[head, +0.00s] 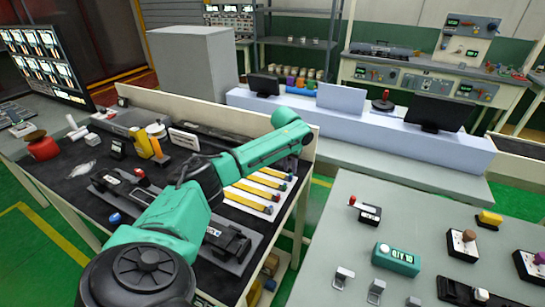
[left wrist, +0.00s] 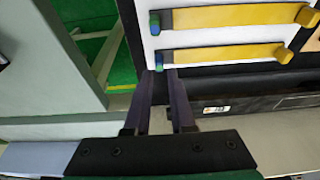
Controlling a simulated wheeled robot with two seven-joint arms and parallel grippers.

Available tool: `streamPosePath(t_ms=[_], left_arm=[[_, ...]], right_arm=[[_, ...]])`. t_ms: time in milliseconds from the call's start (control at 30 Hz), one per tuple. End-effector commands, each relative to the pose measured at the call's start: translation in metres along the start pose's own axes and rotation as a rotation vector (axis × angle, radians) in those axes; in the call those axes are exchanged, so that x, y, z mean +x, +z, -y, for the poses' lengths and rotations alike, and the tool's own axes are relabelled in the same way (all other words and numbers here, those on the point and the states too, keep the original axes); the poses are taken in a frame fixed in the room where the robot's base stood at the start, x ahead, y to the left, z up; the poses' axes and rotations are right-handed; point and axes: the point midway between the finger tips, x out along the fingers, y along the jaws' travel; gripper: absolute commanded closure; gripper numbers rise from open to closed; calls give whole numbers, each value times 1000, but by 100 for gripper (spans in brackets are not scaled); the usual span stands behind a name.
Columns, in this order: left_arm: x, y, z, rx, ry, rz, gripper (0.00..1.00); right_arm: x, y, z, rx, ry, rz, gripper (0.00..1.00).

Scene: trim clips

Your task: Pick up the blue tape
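No roll of blue tape can be made out for certain. In the head view several yellow strips (head: 258,190) lie side by side on a white sheet on the left bench, with small coloured pieces at their right ends. In the left wrist view two yellow strips (left wrist: 225,52) show, with blue and green end pieces (left wrist: 158,58). My left gripper (left wrist: 162,76) is open with a narrow gap and looks empty. Its fingertips appear close to the nearer blue-green end piece; contact cannot be told. In the head view the arm hides its fingers. My right gripper is not in view.
A small blue knob-like object (head: 115,218) lies on the dark bench mat. A low wall (head: 255,122) runs behind the bench. Right of a floor gap, a grey table (head: 350,235) holds a teal device (head: 396,259) and several switch boxes.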

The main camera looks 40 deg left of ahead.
Motion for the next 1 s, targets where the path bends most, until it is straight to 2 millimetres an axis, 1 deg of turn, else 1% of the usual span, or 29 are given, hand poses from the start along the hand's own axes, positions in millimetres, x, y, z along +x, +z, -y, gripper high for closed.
streamPosePath(t_ms=[33, 67, 100, 133, 233, 400, 467, 833, 933, 1000], left_arm=[[6, 1, 0, -1, -1, 5, 78], [12, 2, -1, -1, -1, 4, 78], [22, 2, -1, -2, 0, 4, 78], [27, 2, -1, -3, 0, 2, 78], [36, 2, 0, -1, -1, 0, 78], [36, 2, 0, 0, -1, 0, 78], [36, 2, 0, -1, -1, 0, 100], [35, 1, 0, -1, 0, -1, 100], [29, -1, -1, 0, 1, -2, 100], [21, -3, -1, -1, 1, -3, 100]], right_arm=[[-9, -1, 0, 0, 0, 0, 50], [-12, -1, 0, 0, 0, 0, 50], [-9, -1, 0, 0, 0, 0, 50], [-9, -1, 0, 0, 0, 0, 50], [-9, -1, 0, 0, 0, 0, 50], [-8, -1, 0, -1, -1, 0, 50], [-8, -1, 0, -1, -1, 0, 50], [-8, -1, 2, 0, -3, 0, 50], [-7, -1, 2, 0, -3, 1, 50], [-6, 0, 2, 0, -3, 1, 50]])
